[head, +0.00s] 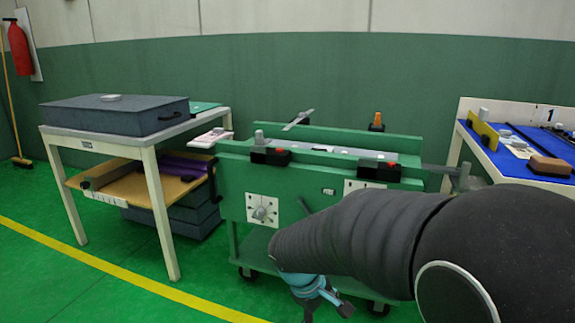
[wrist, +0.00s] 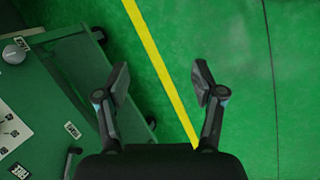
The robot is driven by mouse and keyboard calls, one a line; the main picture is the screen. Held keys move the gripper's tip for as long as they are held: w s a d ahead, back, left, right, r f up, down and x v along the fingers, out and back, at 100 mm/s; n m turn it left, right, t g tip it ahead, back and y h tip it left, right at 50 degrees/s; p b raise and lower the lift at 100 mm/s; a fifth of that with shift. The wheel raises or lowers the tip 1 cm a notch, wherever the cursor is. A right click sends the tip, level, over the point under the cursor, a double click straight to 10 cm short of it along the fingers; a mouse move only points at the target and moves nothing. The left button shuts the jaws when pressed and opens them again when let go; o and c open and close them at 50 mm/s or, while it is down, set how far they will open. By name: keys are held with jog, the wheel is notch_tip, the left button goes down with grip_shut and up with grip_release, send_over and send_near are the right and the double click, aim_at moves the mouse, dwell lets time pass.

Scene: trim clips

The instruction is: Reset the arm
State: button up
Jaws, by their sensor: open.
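My gripper (wrist: 160,85) is open and empty in the wrist view, its two fingers spread apart above the green floor. In the head view my gripper (head: 325,303) hangs low at the bottom centre, in front of the green wheeled cart, with part of it cut off by the frame edge. My dark sleeved arm reaches in from the right and hides the cart's lower right part. The green cart (head: 290,211) carries a grey strip (head: 330,150) with black and red clamps (head: 270,155) on its top. Nothing is held.
A white-framed table (head: 150,190) with a dark case (head: 115,115) stands left of the cart. A blue-topped table (head: 515,160) with tools stands at right. A yellow line (head: 130,275) crosses the open green floor, also seen in the wrist view (wrist: 160,70).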

jog(key=s+d+r+m+t+y, duration=0.1)
jog(key=s+d+r+m, duration=0.1)
jog(key=s+r, duration=0.3)
jog(key=s+d+r+m+t+y+p, duration=0.1)
jog(key=s+d+r+m, duration=0.2)
jog(key=s+r+m, duration=0.1)
jog(key=s+d+r+m+t+y+p, duration=0.1)
jog(key=s+d+r+m+t+y, duration=0.1)
jog(key=s+r, duration=0.4)
jog(key=shift+s+d+m, duration=0.3)
jog(key=shift+s+m, duration=0.1)
jog(key=shift+s, duration=0.4)
dwell(2.8)
